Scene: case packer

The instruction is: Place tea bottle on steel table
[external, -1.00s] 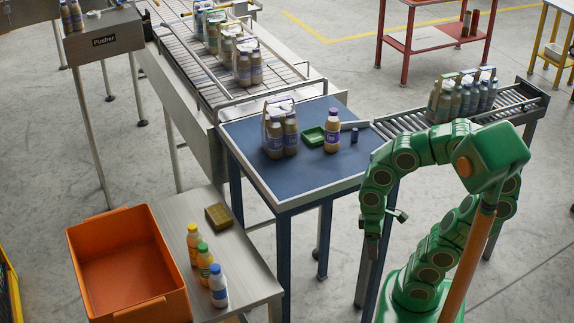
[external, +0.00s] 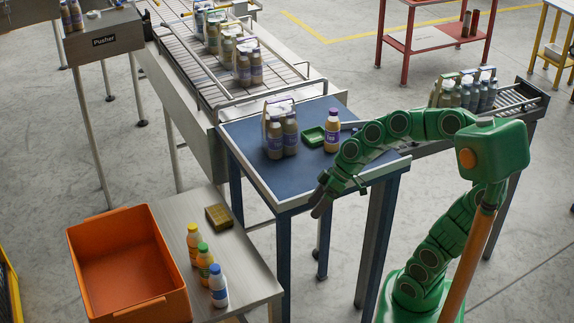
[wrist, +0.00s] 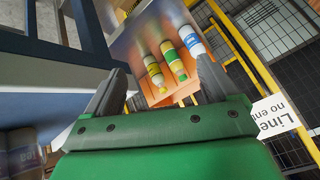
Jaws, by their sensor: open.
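A brown bottle with a purple label (external: 332,140) stands alone on the blue table, next to a green tray; I take it as the tea bottle. A brown, purple-labelled shape (wrist: 25,155) shows cut off at lower left in the wrist view, with letters like "ea". The steel table (external: 245,250) is the low grey one at lower left; it also shows in the wrist view (wrist: 140,45). My gripper (external: 340,201) is open and empty at the blue table's front edge, apart from the bottle. Its two fingers (wrist: 158,80) show in the wrist view.
Yellow, green and blue-labelled bottles (external: 204,263) stand on the steel table beside an orange bin (external: 130,265) and a small brown-yellow box (external: 218,216). A bottle pack (external: 281,130) and green tray (external: 314,136) are on the blue table (external: 262,172). The steel table's right part is clear.

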